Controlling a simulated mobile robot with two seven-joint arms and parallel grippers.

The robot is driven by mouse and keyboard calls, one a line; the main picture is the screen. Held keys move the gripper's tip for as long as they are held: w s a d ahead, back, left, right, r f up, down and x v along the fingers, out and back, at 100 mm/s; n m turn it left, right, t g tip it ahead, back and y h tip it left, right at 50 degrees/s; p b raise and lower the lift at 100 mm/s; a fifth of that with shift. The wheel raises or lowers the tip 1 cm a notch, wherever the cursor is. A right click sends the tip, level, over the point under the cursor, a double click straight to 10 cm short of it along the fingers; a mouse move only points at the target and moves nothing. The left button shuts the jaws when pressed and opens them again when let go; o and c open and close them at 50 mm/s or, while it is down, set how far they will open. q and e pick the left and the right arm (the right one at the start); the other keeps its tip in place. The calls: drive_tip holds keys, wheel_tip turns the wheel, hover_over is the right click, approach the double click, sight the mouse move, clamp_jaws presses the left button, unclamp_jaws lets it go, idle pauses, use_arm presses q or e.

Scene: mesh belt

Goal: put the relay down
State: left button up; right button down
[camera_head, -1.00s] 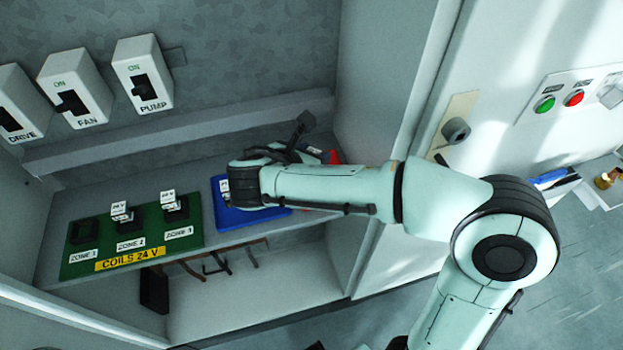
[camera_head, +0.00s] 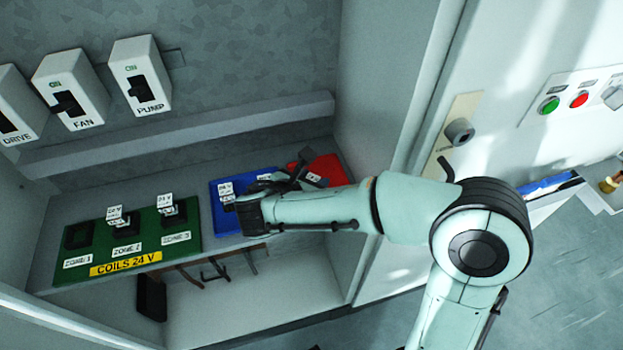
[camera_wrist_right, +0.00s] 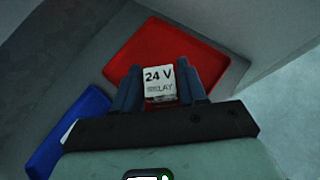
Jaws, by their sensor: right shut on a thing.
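My right gripper (camera_wrist_right: 160,88) is shut on a white relay (camera_wrist_right: 160,82) marked "24 V RELAY", its label facing the wrist camera. In the right wrist view, the relay shows in front of the red tray (camera_wrist_right: 137,45); I cannot tell whether it touches the tray. In the head view, my right gripper (camera_head: 290,183) is partly hidden by its own wrist and lies by the red tray (camera_head: 330,167), at the right end of the shelf. My left gripper is not in view.
A blue tray (camera_head: 220,215) with white-labelled relays stands left of the red one; it also shows in the wrist view (camera_wrist_right: 68,130). The green coil board (camera_head: 190,239) carries relays at zones 2 and 3; zone 1's socket is empty. A cabinet wall (camera_head: 385,100) rises at right.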

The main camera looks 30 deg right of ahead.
drive_tip(key=c, duration=0.6)
unclamp_jaws()
drive_tip(key=shift+r, duration=0.1)
drive_tip(key=shift+s+a+r, duration=0.1)
drive_tip(key=shift+a+r, duration=0.1)
drive_tip(key=shift+r, duration=0.1)
drive_tip(key=p+v, duration=0.1)
drive_tip(key=v, duration=1)
drive_tip(key=shift+s+a+r, duration=0.1)
drive_tip(key=shift+s+a, duration=0.05)
